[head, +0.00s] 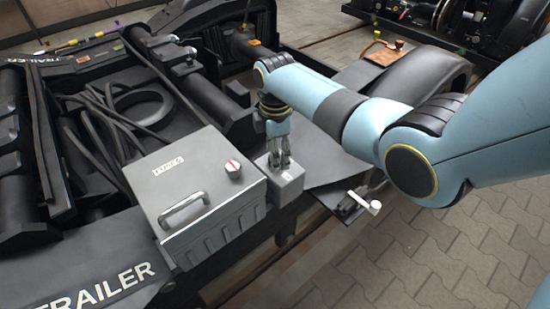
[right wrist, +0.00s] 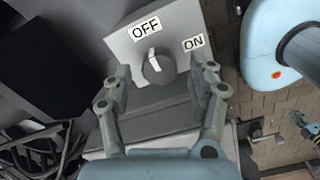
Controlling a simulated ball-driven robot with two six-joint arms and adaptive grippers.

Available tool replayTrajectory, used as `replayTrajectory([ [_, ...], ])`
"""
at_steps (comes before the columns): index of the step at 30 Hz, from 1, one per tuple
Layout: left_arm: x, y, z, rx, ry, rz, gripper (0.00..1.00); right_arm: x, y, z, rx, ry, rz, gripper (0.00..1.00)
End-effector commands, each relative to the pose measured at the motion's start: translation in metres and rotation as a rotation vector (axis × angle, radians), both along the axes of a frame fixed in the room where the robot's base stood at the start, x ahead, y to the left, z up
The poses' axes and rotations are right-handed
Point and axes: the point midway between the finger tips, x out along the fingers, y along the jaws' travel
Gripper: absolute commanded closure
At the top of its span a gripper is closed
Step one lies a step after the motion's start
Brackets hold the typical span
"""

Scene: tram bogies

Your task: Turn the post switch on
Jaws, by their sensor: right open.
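The post switch is a small light-grey box (head: 287,187) beside the large grey case in the head view. In the right wrist view its face shows a dark rotary knob (right wrist: 158,70) with a white pointer. The pointer is turned toward the OFF label (right wrist: 146,28). The ON label (right wrist: 193,43) is to the right. My right gripper (head: 279,163) points down at the box top. In the right wrist view its open fingers (right wrist: 160,77) stand on either side of the knob, and contact cannot be told. My left gripper is not in view.
A grey case (head: 200,185) with a bar handle and a red-marked knob (head: 233,168) stands just left of the switch. A white-tipped lever (head: 368,204) is at the right. Black cables (head: 100,115) lie on the trailer frame. Paved floor is clear at lower right.

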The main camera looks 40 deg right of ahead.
Motion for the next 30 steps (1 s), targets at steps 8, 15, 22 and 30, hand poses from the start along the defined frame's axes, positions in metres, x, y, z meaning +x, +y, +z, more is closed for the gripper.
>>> replayTrajectory([
  [8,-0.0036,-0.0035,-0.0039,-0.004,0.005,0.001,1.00,0.0003,0.0000,-0.0097,0.000,-0.001,0.000,0.41],
  [15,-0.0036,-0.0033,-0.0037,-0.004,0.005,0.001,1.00,0.0003,-0.0001,-0.0093,0.000,-0.001,0.000,0.56],
  [22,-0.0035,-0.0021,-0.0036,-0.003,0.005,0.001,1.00,0.0001,-0.0002,-0.0093,0.000,-0.001,0.000,0.86],
  [30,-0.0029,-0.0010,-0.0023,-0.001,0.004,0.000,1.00,-0.0001,-0.0002,-0.0090,0.000,0.000,-0.009,0.96],
])
